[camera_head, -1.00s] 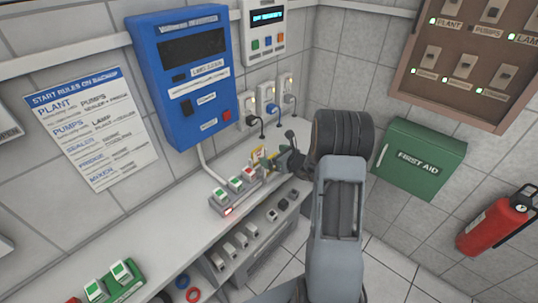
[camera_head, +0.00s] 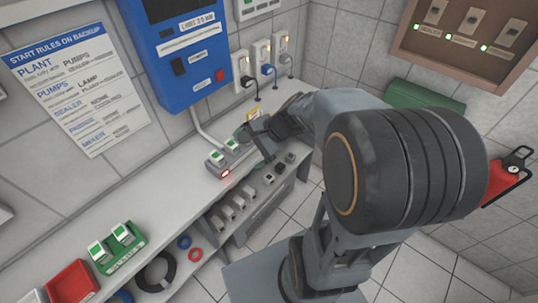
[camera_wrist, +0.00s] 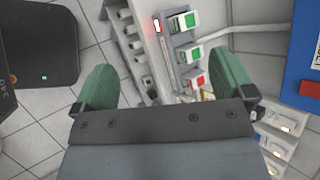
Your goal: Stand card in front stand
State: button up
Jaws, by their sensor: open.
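A small yellow and white piece (camera_head: 253,114), perhaps the card, shows at the back of the bench behind my gripper, mostly hidden. In the wrist view a yellowish bit (camera_wrist: 208,95) shows past the end of the grey switch block. I cannot make out a stand for certain. The grey switch block (camera_head: 224,168) has green and red rocker switches and a lit red light; my gripper hides its far end. My gripper (camera_head: 258,133) is above that end. In the wrist view my gripper (camera_wrist: 162,92) has its green fingers wide apart with nothing held between them.
A blue wall box (camera_head: 185,50) and plugged sockets (camera_head: 264,60) are behind the bench (camera_head: 135,203). Coloured rings (camera_head: 184,242) are on the lower shelf. The bench middle is clear.

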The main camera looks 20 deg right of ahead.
jog(key=s+d+r+n+h, duration=0.1)
jog(key=s+r+n+h, duration=0.3)
jog(key=n, duration=0.9)
jog(key=s+h, duration=0.3)
jog(key=s, duration=0.1)
jog(key=shift+s+d, duration=0.15)
jog(key=shift+s, duration=0.25)
jog(key=shift+r, duration=0.1)
jog(key=shift+c, duration=0.4)
